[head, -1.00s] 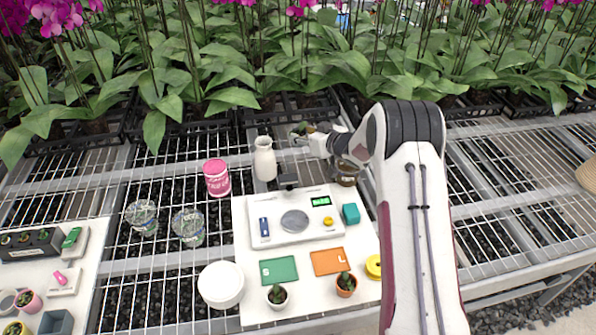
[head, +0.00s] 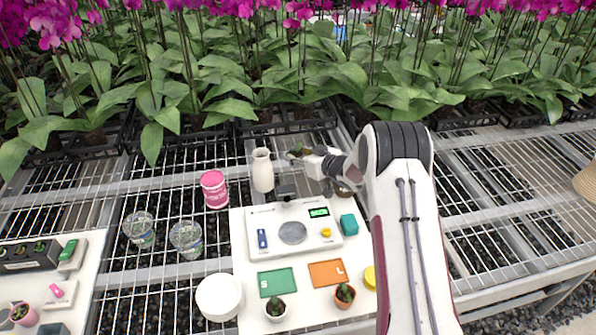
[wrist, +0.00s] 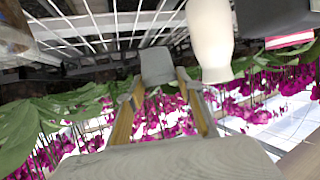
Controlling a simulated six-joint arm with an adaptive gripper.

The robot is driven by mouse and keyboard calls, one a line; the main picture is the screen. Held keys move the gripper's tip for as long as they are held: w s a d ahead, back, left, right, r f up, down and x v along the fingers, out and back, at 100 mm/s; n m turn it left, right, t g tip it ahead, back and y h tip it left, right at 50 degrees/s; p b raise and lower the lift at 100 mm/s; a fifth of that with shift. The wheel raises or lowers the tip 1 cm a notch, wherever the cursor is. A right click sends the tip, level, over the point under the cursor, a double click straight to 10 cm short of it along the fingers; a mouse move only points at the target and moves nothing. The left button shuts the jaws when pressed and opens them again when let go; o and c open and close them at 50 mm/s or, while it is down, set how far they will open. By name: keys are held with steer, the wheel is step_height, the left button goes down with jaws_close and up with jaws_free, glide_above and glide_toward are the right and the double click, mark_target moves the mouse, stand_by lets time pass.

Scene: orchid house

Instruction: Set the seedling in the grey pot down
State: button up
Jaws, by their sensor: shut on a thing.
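My gripper (head: 308,156) is shut on the grey pot (wrist: 158,65). In the wrist view the pot sits between the two fingertips. In the head view the seedling (head: 297,151) shows as a small dark green shape at the gripper's tip, to the right of the white vase's neck and beyond the scale. The pot looks held above the bench, and its tilt is hard to tell.
The white vase (head: 262,171) stands close left of the gripper. A scale (head: 293,232) with an empty plate, a green S pad (head: 276,282) and an orange L pad (head: 327,273) lie nearer. Potted seedlings stand by both pads. Glasses (head: 186,238) stand left.

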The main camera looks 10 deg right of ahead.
mark_target(298, 167)
steer(key=shift+f, duration=1.2)
steer(key=shift+f, duration=0.1)
steer(key=shift+f, duration=1.75)
steer(key=shift+f, duration=0.65)
steer(key=o, duration=1.1)
steer(key=shift+s+f, duration=0.1)
steer(key=shift+o, duration=0.2)
